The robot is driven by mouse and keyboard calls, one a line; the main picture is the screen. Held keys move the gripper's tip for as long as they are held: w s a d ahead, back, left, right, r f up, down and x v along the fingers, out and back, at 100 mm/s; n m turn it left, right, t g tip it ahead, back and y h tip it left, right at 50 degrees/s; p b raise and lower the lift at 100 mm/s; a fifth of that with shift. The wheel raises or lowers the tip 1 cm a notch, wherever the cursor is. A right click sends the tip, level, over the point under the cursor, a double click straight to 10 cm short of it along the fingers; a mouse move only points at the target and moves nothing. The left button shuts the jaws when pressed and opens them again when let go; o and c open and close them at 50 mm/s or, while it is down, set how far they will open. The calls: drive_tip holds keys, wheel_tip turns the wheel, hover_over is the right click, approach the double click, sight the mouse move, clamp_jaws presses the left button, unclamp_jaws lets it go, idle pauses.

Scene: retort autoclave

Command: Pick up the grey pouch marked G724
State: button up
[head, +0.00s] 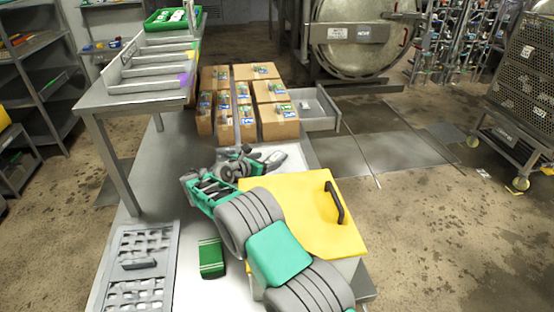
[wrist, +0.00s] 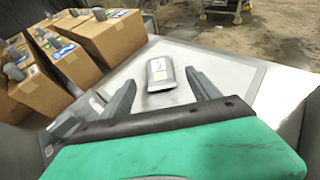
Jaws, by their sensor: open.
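A grey pouch (wrist: 160,72) with a small pale label lies on a light board, ahead of my gripper in the wrist view. The marking on its label is too small to read. My gripper (wrist: 161,80) is open, with one finger on each side of the pouch's near end and gaps on both sides. Nothing is held. In the head view my gripper (head: 268,159) is low over the far end of the pale work surface, behind the yellow lid. The pouch is hard to make out there among the fingers.
Cardboard boxes with blue labels (head: 278,121) stand just behind, and at left in the wrist view (wrist: 108,38). A yellow lid with a black handle (head: 312,222) is close on the right. A green box (head: 211,258) and grey grid tray (head: 140,265) lie nearer.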

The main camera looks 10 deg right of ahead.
sight(274, 157)
drive_tip(key=p+x, duration=0.1)
drive_tip(key=x, duration=0.4)
drive_tip(key=shift+w+f, duration=0.1)
drive_tip(key=shift+f, duration=0.05)
clamp_jaws()
idle(0.5)
